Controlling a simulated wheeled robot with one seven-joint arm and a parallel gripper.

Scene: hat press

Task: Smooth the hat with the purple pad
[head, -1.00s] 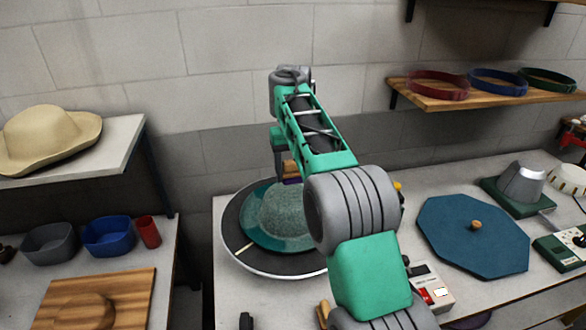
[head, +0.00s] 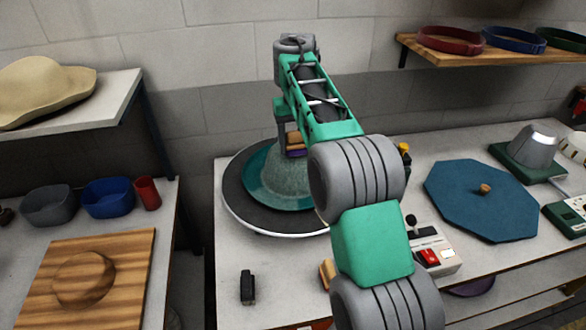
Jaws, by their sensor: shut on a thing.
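The teal hat (head: 270,179) sits crown up on a dark round turntable (head: 243,212) with a pale rim. My gripper (head: 292,138) is above the hat's crown and shut on the purple pad (head: 295,153), which has a wooden back. The pad is at the upper part of the crown; I cannot tell whether it touches. My arm hides the right side of the hat and part of the turntable.
A control box (head: 436,252) with a red switch and a blue octagonal lid (head: 480,198) are right of my arm. A small black object (head: 247,287) lies in front of the turntable. A shelf with a cream hat (head: 45,92) is at left.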

